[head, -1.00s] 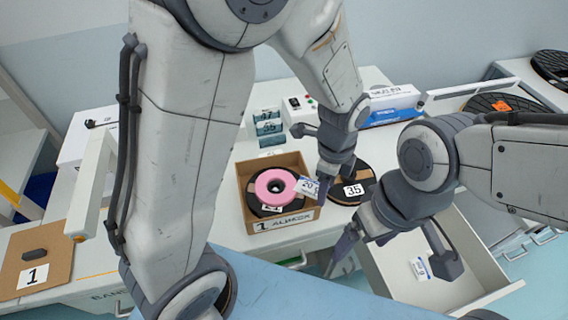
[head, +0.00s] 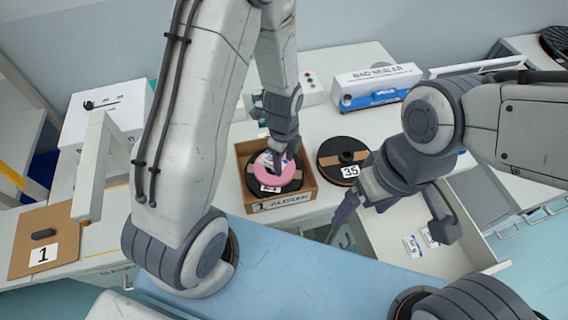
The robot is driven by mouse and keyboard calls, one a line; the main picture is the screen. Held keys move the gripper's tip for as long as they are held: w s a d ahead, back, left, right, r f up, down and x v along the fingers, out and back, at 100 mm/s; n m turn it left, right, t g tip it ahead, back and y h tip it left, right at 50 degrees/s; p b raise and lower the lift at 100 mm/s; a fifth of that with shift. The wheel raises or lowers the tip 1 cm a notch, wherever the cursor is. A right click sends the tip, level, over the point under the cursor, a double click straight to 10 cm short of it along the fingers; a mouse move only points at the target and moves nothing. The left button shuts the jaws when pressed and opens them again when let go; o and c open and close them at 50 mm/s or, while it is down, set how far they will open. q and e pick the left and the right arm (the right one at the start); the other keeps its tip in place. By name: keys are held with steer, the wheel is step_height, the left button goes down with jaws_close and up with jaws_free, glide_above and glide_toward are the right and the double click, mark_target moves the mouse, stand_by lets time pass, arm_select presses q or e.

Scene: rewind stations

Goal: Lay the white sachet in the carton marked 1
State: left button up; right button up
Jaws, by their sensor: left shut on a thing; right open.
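The carton marked 1 (head: 306,200) stands open on the bench, its label on the front wall. Inside it are a black reel (head: 258,188) and a pink ring (head: 263,176) on top. My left gripper (head: 280,160) is over the carton, fingers pointing down at the ring, and is shut on the white sachet (head: 289,156). Only a small part of the sachet shows; I cannot tell whether it touches the ring. My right gripper (head: 390,232) is open and empty above the open drawer.
A black reel marked 35 (head: 330,158) lies right of the carton. The drawer (head: 462,262) holds small white packets (head: 412,247). A blue and white bag sealer (head: 376,86) stands behind. A brown board marked 1 (head: 62,222) lies at the left.

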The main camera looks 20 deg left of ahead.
mark_target(284, 166)
arm_select(q)
step_height(284, 166, down, 2)
steer(key=shift+f, duration=0.25)
steer(key=shift+f, duration=0.3)
steer(key=o, duration=1.3)
